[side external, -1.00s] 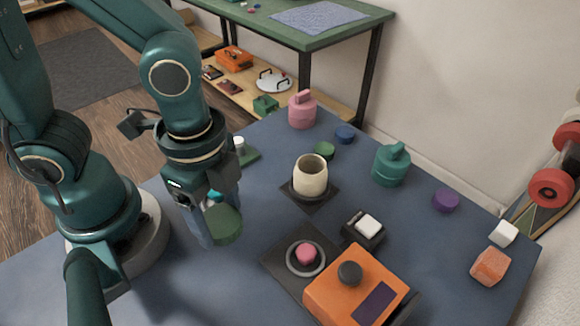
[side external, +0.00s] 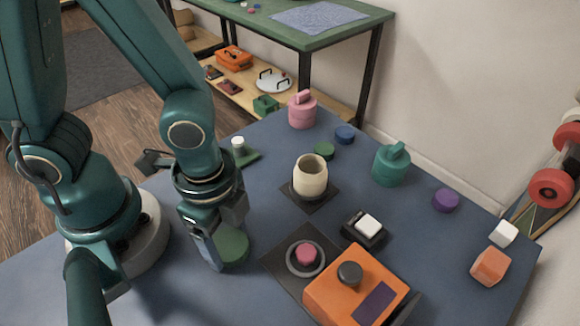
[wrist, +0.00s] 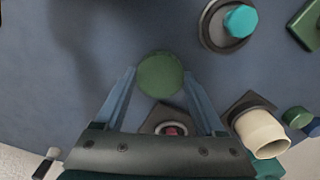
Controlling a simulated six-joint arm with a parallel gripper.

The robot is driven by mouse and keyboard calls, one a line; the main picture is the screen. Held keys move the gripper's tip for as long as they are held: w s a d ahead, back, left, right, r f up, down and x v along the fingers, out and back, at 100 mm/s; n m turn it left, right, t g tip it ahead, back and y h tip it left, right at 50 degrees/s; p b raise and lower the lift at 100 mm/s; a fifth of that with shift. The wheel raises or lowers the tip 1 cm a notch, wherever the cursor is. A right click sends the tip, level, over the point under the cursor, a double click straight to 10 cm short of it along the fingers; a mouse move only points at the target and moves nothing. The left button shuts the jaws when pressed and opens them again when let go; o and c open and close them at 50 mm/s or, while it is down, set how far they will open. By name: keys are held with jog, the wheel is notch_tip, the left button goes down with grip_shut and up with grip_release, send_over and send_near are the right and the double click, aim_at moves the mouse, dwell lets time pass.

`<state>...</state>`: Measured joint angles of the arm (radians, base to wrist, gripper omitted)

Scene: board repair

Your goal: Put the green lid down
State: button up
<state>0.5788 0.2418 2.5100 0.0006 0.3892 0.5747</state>
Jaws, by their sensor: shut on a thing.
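The green lid (side external: 233,247) is a round, dark green disc held between the fingers of my gripper (side external: 224,243). In the side view it is low, at or just above the blue table; I cannot tell whether it touches. In the wrist view the lid (wrist: 160,75) sits between the two fingertips of my gripper (wrist: 159,78), its round top fully visible. The finger on the near side hides part of the lid in the side view.
The orange box (side external: 355,288) and the pink button (side external: 306,254) on its dark plate stand to the right. The cream cup (side external: 310,178) stands on a dark pad further back. A teal button (wrist: 240,20) shows in the wrist view. Bare table lies in front.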

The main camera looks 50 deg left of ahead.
aim_at(229, 243)
jog(key=o, duration=1.1)
notch_tip(229, 243, up, 12)
jog(key=shift+w+a+r+n+t, duration=0.55)
jog(key=shift+a+n+t, duration=0.4)
jog(key=shift+a+n, duration=0.9)
jog(key=shift+w+a+r+n+t, duration=0.6)
jog(key=shift+a+n+t, duration=0.4)
jog(key=shift+n, duration=1.55)
jog(key=shift+w+a+r+n+t, duration=0.4)
jog(key=shift+w+a+n+t, duration=0.35)
jog(key=shift+a+n, duration=1.15)
jog(key=shift+s+d+n, duration=0.1)
jog(key=shift+d+n, duration=0.2)
jog(key=shift+d, duration=0.05)
